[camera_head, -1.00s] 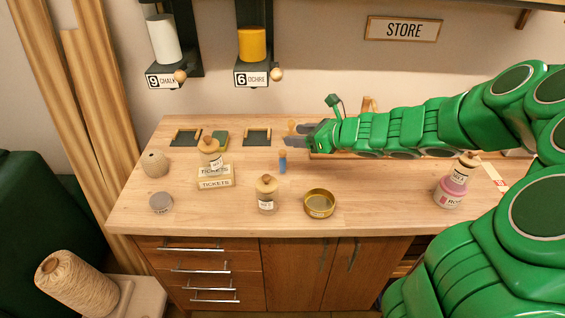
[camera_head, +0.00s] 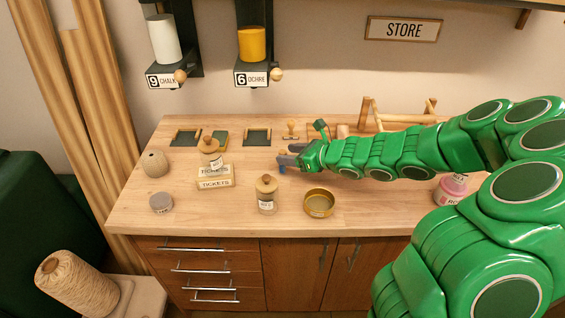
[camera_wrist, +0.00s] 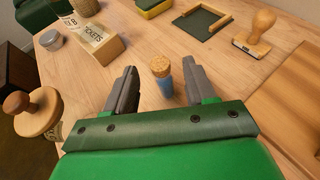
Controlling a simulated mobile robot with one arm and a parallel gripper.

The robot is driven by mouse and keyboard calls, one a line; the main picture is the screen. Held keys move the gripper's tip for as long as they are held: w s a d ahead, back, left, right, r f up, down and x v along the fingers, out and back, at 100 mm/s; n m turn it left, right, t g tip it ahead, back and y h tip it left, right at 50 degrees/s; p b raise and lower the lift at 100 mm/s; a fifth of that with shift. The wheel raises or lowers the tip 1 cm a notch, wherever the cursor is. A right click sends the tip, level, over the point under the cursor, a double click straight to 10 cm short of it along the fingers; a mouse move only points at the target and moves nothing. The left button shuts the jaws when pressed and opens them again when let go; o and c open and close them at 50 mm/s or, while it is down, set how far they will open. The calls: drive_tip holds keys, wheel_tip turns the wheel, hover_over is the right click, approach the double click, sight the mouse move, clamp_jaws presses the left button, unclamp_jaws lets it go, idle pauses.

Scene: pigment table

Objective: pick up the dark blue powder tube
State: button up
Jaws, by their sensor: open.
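The powder tube (camera_wrist: 164,84) stands upright on the table, with a cork top and a blue body, in the wrist view. It is between the two grey fingers of my gripper (camera_wrist: 158,88), closer to the right finger. My gripper is open, and I see no clear contact with the tube. In the head view my gripper (camera_head: 287,161) is low over the middle of the table, and only a small blue part of the tube (camera_head: 282,169) shows below the fingers.
A corked jar (camera_head: 267,196) and a brass dish (camera_head: 319,203) stand in front of my gripper. A tickets box (camera_head: 215,183) is to the left. A wooden stamp (camera_head: 291,130) and a wooden rack (camera_head: 400,119) are behind. A pink jar (camera_head: 449,190) is partly hidden at the right.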

drive_tip(key=shift+x, duration=2.55)
clamp_jaws()
